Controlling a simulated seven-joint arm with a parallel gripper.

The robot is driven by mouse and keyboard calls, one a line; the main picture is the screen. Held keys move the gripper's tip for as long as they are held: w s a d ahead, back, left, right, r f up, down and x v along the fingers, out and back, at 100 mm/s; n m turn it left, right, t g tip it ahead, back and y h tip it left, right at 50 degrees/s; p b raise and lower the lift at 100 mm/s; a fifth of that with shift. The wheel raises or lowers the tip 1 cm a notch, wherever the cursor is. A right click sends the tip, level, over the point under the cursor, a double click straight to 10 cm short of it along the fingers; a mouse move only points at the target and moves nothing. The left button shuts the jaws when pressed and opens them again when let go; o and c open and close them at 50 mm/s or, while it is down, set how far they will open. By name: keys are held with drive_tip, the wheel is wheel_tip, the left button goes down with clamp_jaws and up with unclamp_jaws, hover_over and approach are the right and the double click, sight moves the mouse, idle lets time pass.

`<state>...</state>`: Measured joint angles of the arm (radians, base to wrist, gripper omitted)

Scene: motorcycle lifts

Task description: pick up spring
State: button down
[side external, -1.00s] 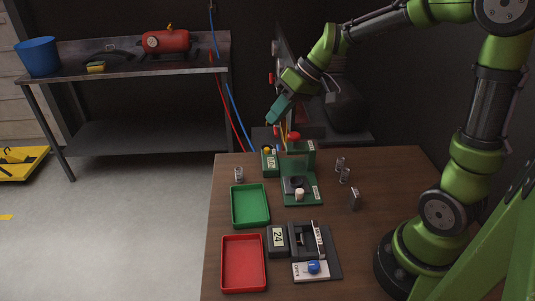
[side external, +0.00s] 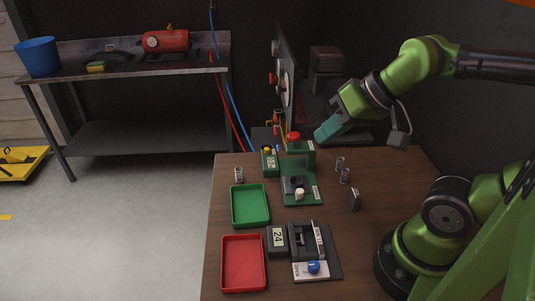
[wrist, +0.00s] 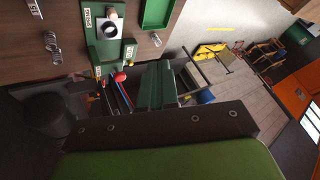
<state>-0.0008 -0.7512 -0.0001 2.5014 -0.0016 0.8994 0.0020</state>
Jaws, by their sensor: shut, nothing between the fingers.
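Two metal springs stand close together on the right of the wooden table, the farther spring (side external: 340,164) just behind the nearer spring (side external: 345,176). They also show at the left of the wrist view as one spring (wrist: 50,37) and another spring (wrist: 54,53). A third spring (side external: 239,174) stands at the table's left, behind the green tray; it also shows in the wrist view (wrist: 156,40). My gripper (side external: 321,137), with teal fingers, is shut and empty in the air above the table's back edge, near the green press. Its fingers (wrist: 155,85) show closed in the wrist view.
The green press (side external: 300,155) with a red knob stands at the table's back middle. A green tray (side external: 234,218) and red tray (side external: 226,265) lie at left. A dark fixture (side external: 330,262) sits in front, and a small grey block (side external: 355,199) at right.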

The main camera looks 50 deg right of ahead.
drive_tip(key=c, duration=1.8)
unclamp_jaws()
drive_tip(key=o, duration=0.9)
drive_tip(key=shift+o, duration=0.2)
drive_tip(key=n+g+h, duration=0.2)
drive_tip(key=g+h, duration=0.1)
drive_tip(key=g, duration=0.1)
approach(239, 169)
drive_tip(key=x, duration=0.5)
drive_tip(key=shift+s+f, duration=0.25)
drive_tip(key=shift+f, duration=0.05)
drive_tip(key=shift+w+x, duration=0.15)
drive_tip(key=shift+x, duration=1.15)
drive_tip(key=shift+w+x, duration=0.15)
drive_tip(key=shift+x, duration=1.15)
